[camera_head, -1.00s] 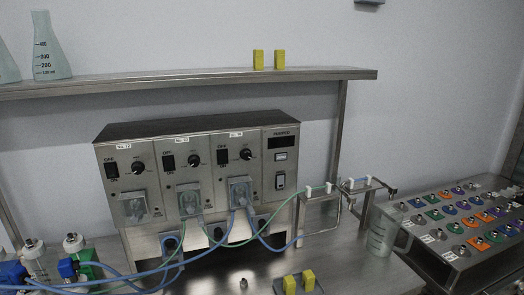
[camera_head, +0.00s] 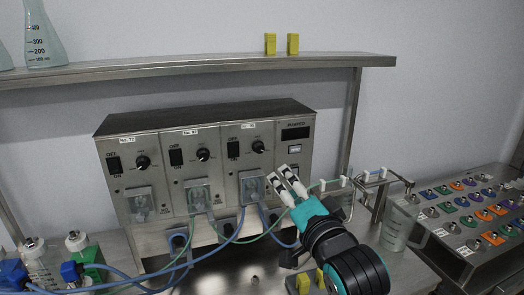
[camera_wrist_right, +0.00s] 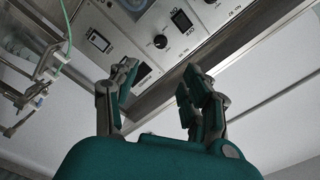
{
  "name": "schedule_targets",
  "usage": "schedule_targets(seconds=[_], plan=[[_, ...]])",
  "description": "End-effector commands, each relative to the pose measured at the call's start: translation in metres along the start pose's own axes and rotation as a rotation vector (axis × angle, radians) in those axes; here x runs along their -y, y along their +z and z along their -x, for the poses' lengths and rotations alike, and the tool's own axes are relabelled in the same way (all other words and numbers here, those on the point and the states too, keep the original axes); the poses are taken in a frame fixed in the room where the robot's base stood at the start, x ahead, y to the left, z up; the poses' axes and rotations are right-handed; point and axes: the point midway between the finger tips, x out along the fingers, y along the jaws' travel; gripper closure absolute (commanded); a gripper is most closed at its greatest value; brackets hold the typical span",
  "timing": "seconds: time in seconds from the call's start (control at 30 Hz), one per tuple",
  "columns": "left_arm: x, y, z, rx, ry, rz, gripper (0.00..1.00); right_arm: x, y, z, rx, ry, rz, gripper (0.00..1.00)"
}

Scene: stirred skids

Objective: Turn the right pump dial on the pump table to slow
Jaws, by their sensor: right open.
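The pump unit (camera_head: 107,139) is a metal box with three dial panels on the pump table (camera_head: 222,281). The right pump dial (camera_head: 258,147) is a black knob beside a black switch. It also shows in the right wrist view, where the dial (camera_wrist_right: 160,41) is beyond the fingers; its setting is too small to read. My right gripper (camera_head: 284,174) is open and empty in front of the unit's right end, below and right of the dial, apart from it. In the right wrist view, the gripper (camera_wrist_right: 158,85) has its fingers spread. My left gripper is out of view.
Blue and green tubes (camera_head: 212,251) loop in front of the unit. A wire tube holder (camera_head: 345,183) and a beaker (camera_head: 399,222) stand right of it. A shelf (camera_head: 205,67) runs above. A rack with coloured squares (camera_head: 470,222) is at right.

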Motion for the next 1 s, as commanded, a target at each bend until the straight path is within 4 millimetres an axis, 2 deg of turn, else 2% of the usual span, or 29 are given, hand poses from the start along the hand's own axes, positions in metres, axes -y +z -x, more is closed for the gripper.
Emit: schedule_targets(seconds=[0.17, 0.7, 0.9, 1.0], plan=[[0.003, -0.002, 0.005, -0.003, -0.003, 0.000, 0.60, 0.004, -0.001, -0.018, -0.001, -0.004, -0.004, 0.52], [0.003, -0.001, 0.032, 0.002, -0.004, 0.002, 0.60, 0.004, -0.002, -0.132, -0.001, -0.002, -0.002, 0.52], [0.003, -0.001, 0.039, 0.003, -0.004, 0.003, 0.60, 0.003, -0.001, -0.160, 0.000, -0.002, -0.003, 0.52], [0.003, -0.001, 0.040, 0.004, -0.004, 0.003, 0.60, 0.003, -0.001, -0.168, -0.001, -0.003, -0.002, 0.52]])
